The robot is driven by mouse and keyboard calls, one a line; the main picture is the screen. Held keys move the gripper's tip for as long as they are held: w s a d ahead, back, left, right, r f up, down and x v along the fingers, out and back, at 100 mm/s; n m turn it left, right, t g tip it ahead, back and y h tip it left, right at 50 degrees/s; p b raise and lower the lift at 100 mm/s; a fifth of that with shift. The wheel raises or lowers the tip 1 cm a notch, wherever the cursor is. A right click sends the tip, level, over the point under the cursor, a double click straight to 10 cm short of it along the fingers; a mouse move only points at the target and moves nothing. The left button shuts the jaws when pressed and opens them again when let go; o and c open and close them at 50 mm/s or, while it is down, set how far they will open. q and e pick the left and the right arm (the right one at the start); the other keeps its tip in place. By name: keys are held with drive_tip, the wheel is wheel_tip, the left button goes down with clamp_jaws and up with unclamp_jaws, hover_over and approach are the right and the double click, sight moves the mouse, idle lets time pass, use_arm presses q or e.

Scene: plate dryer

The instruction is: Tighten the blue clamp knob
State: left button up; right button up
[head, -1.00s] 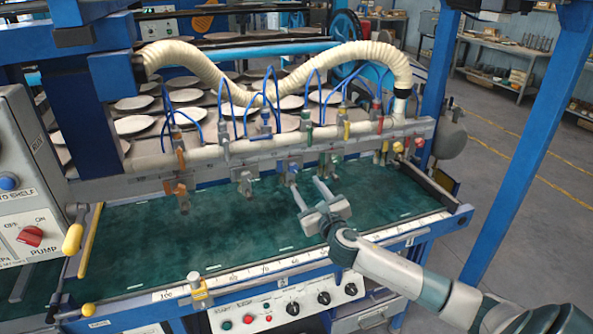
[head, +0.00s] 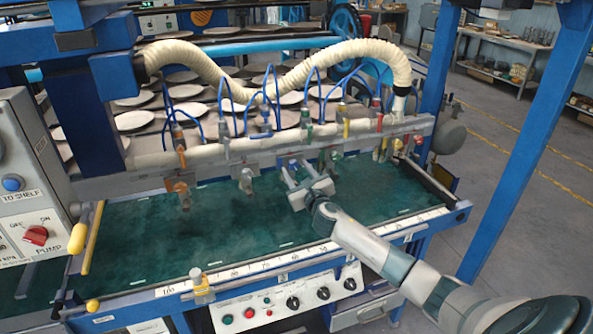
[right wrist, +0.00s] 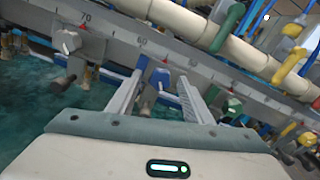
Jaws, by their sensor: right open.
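The blue clamp knob (head: 292,164) is on a clamp on the grey scale rail (head: 212,167) over the green bed. In the right wrist view the blue knob (right wrist: 160,76) is near the 60 mark, between the tips of my two fingers. My right gripper (head: 295,174) is open, with its fingers pointing at the rail; it also shows in the right wrist view (right wrist: 158,88). I see no clear contact between fingers and knob. In the head view the fingers partly hide the clamp. My left gripper is out of view.
An orange-knobbed clamp (head: 178,188) and a grey one (head: 245,180) hang left of the blue knob. A green-knobbed clamp (right wrist: 234,104) is close to my right finger. A cream hose (head: 325,62) and thin blue tubes run above. The green bed (head: 240,225) is clear in front.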

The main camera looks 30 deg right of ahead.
drive_tip(key=shift+c, duration=0.3)
drive_tip(key=c, duration=1)
